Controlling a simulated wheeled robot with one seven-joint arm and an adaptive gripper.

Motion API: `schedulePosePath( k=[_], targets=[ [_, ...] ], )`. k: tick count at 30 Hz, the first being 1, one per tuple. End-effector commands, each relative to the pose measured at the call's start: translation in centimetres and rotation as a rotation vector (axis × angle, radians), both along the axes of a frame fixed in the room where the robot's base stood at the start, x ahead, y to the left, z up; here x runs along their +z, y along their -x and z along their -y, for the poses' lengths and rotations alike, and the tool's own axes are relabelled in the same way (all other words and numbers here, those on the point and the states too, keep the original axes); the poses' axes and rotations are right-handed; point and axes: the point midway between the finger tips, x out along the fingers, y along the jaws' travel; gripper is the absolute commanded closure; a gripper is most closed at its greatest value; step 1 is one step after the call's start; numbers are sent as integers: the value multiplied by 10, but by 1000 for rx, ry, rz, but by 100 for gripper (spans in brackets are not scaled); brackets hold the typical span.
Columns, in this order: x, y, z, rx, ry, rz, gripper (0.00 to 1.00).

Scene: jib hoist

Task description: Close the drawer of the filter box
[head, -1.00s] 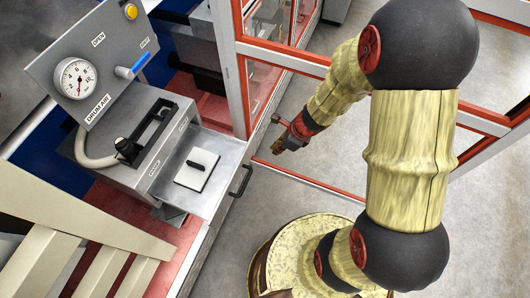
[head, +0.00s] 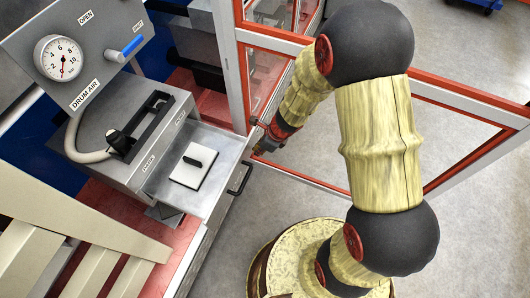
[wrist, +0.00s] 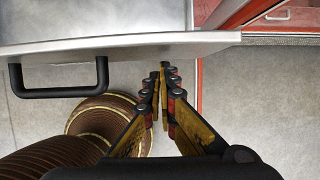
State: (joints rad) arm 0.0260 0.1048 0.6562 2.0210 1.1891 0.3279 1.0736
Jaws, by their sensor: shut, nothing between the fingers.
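The filter box (head: 135,165) is a grey metal housing on the left in the head view. Its drawer (head: 217,152) is pulled out to the right, with a white square plate (head: 193,166) with a black grip inside. The drawer's black handle (head: 241,178) is on its front; it also shows at the left in the wrist view (wrist: 60,92). My gripper (head: 262,147) is just beyond the far right corner of the drawer front. In the wrist view its fingers (wrist: 164,72) are together and empty, close to the front panel (wrist: 130,46), right of the handle. Contact cannot be told.
A red and grey framed glass enclosure (head: 300,40) stands close behind and right of my gripper. A panel with a gauge (head: 61,58) and blue lever (head: 132,46) rises behind the box. Cream slats (head: 70,225) fill the lower left. Grey floor is open at right.

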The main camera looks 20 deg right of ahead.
Motion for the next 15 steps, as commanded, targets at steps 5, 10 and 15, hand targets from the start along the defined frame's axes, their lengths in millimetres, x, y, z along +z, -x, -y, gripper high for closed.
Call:
schedulePosePath(
  k=[5,10,15],
  targets=[
    [0,-1,-1,0,0,0,100],
    [0,-1,-1,0,0,0,100],
    [1,-4,-6,2,0,0,100]
  ],
)
